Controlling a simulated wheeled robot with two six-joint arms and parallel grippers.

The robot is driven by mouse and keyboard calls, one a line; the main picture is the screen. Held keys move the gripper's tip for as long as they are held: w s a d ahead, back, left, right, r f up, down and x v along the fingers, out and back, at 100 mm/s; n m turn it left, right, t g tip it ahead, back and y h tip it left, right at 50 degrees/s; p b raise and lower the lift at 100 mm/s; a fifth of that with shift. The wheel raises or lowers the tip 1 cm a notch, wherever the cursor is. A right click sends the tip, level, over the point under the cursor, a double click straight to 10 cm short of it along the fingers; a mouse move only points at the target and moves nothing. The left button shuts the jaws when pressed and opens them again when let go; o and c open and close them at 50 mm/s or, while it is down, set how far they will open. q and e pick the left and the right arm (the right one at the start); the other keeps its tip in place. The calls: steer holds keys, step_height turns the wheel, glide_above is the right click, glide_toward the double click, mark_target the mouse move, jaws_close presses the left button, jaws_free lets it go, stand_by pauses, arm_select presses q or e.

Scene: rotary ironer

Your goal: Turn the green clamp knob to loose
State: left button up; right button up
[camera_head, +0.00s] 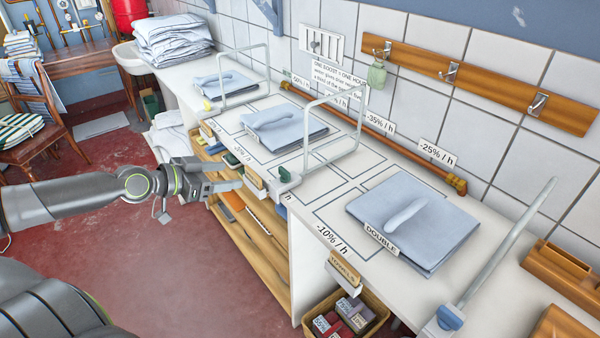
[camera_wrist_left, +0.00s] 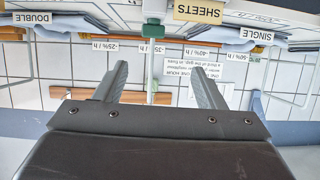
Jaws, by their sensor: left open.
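The green clamp knob (camera_head: 284,174) sits on a white clamp block at the front edge of the white counter (camera_head: 318,183), at the foot of a pale upright frame (camera_head: 335,125). It also shows in the left wrist view, upside down, as a green block (camera_wrist_left: 153,33) near the top middle. My left gripper (camera_head: 230,178) is open and empty, in front of the counter edge and to the left of the knob, apart from it. In the left wrist view its two fingers (camera_wrist_left: 160,68) are spread, with the knob's column between them in the picture. My right gripper is not in view.
A blue knob (camera_head: 450,317) and a yellow knob (camera_head: 207,104) belong to other frames. Folded blue cloths lie on the counter, one labelled DOUBLE (camera_head: 415,220). A SHEETS sign (camera_wrist_left: 212,11) hangs beside the green knob. Wooden shelves (camera_head: 255,235) fill the space below.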

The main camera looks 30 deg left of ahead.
mark_target(282, 170)
arm_select(q)
steer(key=shift+h, duration=0.3)
steer(key=x, duration=0.6)
steer(key=b+x, duration=0.1)
steer(key=x, duration=1)
steer(key=shift+w+d, duration=0.2)
steer(key=shift+d, duration=0.3)
steer(key=shift+c, duration=0.4)
